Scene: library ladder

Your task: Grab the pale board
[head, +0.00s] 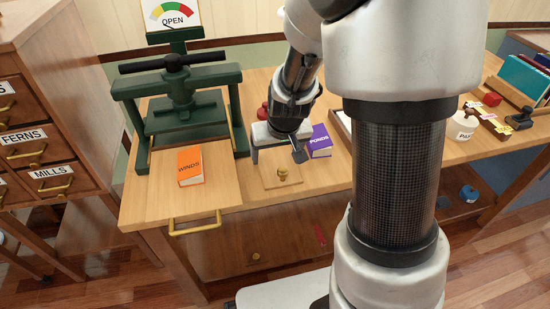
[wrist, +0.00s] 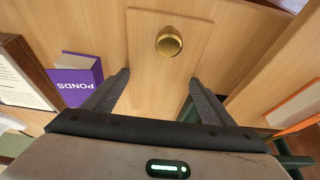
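The pale board (head: 270,180) is a small flat wooden panel with a round brass knob (head: 282,174), lying on the table between the orange and purple books. In the wrist view the board (wrist: 150,75) and its knob (wrist: 169,42) show at the top centre. My gripper (head: 277,155) is open over the board's far part in the head view. In the wrist view its two fingers (wrist: 156,88) are spread wide, about at the board's two side edges, with nothing gripped. I cannot tell whether they touch the board or the table.
The purple PONDS book (head: 320,142) stands close to the gripper. The orange WINDS book (head: 190,166) lies on a wooden slab with a brass handle (head: 195,228), before a green press (head: 185,100) marked OPEN. A drawer cabinet (head: 50,110) stands at left.

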